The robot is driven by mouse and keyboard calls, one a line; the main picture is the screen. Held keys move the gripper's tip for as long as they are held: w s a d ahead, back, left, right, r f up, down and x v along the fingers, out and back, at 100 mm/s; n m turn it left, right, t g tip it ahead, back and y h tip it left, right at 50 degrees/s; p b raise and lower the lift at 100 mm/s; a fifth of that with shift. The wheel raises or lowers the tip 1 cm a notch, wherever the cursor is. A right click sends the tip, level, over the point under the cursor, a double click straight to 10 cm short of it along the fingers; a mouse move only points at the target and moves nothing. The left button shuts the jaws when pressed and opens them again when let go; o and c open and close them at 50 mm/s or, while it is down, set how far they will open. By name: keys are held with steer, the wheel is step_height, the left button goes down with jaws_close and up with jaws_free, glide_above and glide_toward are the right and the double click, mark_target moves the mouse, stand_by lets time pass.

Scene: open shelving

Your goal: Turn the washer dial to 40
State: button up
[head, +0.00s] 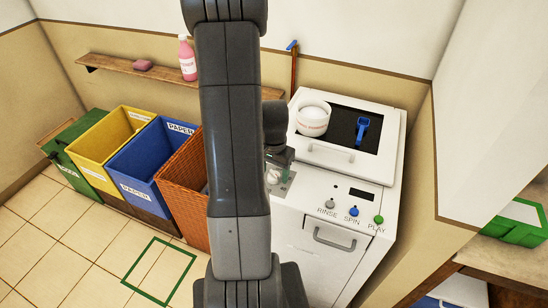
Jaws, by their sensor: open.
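The white washer (318,259) stands at the right of my arm in the head view. A pale round knob, which looks like the dial (273,176), sits on a grey plate at the left of its sloped front panel. My gripper (279,168) is right at this knob, pointing down over it. The gripper is open. My arm and gripper hide part of the knob and its plate, so I cannot read any numbers or the pointer. I cannot tell whether the fingers touch the knob.
Buttons RINSE (330,204), SPIN (353,211) and PLAY (379,219) lie right of the dial, below a dark display (361,194). A white tub (313,118) and blue scoop (362,128) are on top. Bins and a wicker basket (181,190) stand left.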

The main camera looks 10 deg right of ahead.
mark_target(274, 173)
step_height(274, 173, up, 13)
steer(key=shift+r+b, duration=0.15)
steer(key=shift+b, duration=0.2)
stand_by(0.5)
step_height(274, 173, down, 14)
steer(key=shift+r+p, duration=0.1)
steer(key=shift+p, duration=0.3)
stand_by(0.5)
